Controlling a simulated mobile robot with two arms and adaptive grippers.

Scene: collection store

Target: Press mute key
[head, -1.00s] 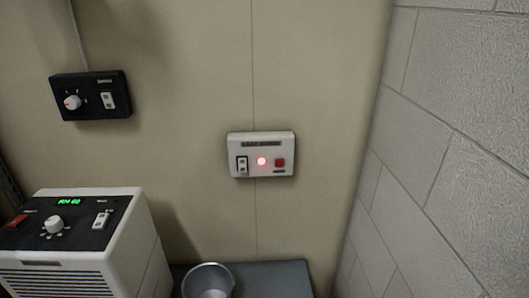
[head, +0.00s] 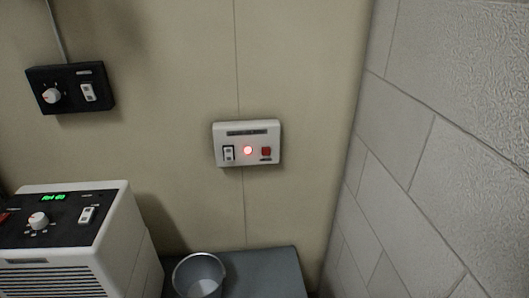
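A white alarm-style panel (head: 246,158) is fixed to the beige wall near the middle of the head view. It has a dark label strip along its top, too small to read. A white rocker switch (head: 229,153) is at its left, a lit red lamp (head: 248,150) in the middle, and a red square key (head: 266,152) at its right with a small dark label below. I cannot read which one is marked mute. Neither of my grippers is in view.
A black control box (head: 70,88) with a knob and switch hangs on the wall at upper left. A white machine (head: 130,225) with a green display stands at lower left. A grey block wall (head: 450,130) closes the right side.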

